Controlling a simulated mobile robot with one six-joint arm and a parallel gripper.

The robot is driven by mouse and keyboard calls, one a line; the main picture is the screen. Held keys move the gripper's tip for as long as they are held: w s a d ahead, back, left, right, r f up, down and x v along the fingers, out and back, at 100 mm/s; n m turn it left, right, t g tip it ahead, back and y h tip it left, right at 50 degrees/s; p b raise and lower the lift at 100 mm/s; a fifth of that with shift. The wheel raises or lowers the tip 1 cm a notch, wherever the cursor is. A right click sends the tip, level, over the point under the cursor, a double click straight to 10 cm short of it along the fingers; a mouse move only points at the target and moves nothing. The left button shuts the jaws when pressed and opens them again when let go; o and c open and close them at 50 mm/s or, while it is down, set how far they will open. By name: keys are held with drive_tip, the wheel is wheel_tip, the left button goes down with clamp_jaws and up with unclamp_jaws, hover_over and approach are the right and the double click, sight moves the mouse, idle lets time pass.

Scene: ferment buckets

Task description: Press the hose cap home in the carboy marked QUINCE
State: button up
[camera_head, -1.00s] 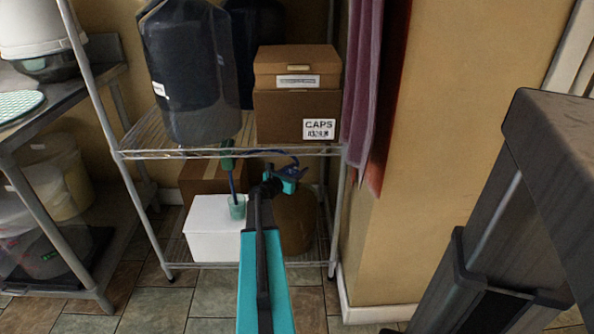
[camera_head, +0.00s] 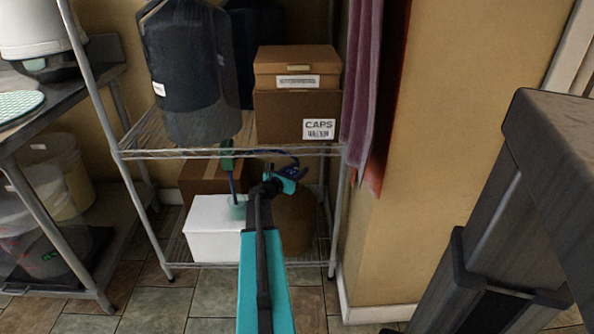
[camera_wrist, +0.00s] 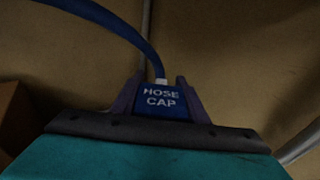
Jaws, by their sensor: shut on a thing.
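My gripper (camera_wrist: 162,105) is shut on the blue hose cap (camera_wrist: 161,99), whose white letters read HOSE CAP in the wrist view. A blue hose (camera_wrist: 105,18) runs from the cap's top and arcs to the left. In the head view my gripper (camera_head: 286,182) is just below the wire shelf, in front of a brown rounded vessel (camera_head: 297,222) on the lower shelf. My arm hides part of that vessel. I can read no QUINCE mark on any vessel, and I cannot tell whether the cap touches an opening.
A dark wrapped vessel (camera_head: 188,80) and a carton marked CAPS (camera_head: 280,118) stand on the wire shelf (camera_head: 200,153) above. Left of my arm are a white box (camera_head: 213,238), a cup (camera_head: 239,209) and a green-handled tool (camera_head: 227,160). A purple cloth (camera_head: 361,90) hangs at right.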

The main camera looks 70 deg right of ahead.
drive_tip(key=shift+f, duration=0.1)
idle(0.7)
drive_tip(key=o, duration=1.2)
drive_tip(key=shift+a, duration=0.1)
drive_tip(key=p+v, duration=0.2)
drive_tip(key=v, duration=1.1)
drive_tip(key=shift+a+p, duration=0.3)
drive_tip(key=shift+p, duration=0.05)
drive_tip(key=shift+w, duration=0.1)
